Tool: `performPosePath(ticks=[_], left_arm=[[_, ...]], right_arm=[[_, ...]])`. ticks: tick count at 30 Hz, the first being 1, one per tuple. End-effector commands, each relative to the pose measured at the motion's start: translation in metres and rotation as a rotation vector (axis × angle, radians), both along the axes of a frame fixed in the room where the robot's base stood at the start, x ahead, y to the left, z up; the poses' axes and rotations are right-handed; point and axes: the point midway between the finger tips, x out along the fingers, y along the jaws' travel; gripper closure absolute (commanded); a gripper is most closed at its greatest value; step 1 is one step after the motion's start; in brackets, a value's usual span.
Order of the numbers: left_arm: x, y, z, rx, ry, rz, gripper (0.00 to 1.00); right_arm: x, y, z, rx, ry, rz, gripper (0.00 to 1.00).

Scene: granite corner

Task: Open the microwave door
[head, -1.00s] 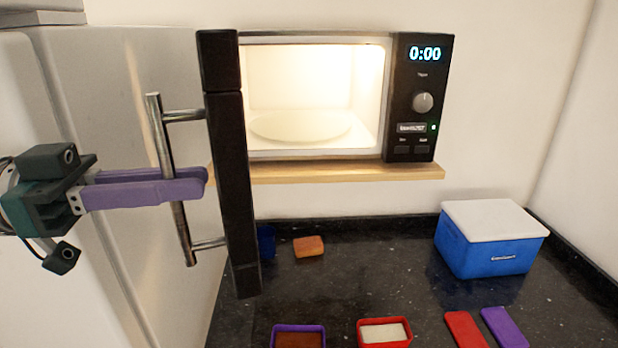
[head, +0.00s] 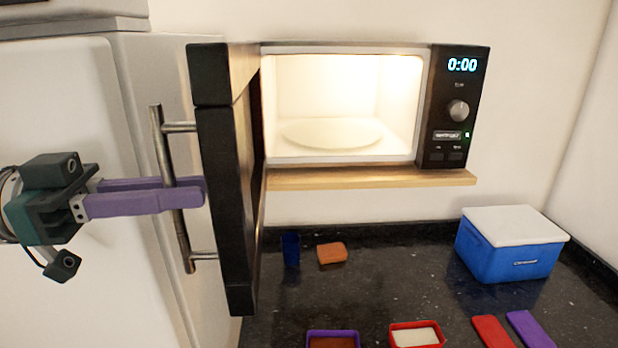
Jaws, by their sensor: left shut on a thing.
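The microwave (head: 453,105) sits on a wooden shelf, its lit inside and round plate (head: 331,133) in plain sight. Its black door (head: 222,190) stands wide open, swung out to the left and seen nearly edge-on. A metal bar handle (head: 166,160) is on the door's outer side. My left gripper (head: 190,193) comes in from the left, its purple fingers shut around the handle's upright bar. My right gripper is not in view.
A white fridge (head: 100,130) stands at the left behind my gripper. On the black counter (head: 385,270) below are a blue cooler with a white lid (head: 511,245), a sponge (head: 331,253), a blue cup (head: 291,249), open food containers (head: 416,335) and loose lids (head: 492,331).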

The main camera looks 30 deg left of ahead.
Motion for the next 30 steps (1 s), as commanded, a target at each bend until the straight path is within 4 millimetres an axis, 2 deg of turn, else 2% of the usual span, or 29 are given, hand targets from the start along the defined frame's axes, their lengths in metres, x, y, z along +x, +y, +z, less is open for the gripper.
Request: performPosePath(ticks=[1,9,20,30], left_arm=[[0.0,0.0,-0.001,0.002,0.002,-0.001,0.85],[0.0,0.0,-0.001,0.002,0.001,0.0,0.56],[-0.005,0.006,-0.003,0.003,0.003,0.002,0.56],[-0.039,0.049,-0.005,0.004,0.007,0.003,0.56]], right_arm=[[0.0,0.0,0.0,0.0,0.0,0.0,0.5],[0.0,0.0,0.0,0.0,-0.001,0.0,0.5],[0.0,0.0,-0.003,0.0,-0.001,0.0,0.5],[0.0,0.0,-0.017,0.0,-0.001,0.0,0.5]])
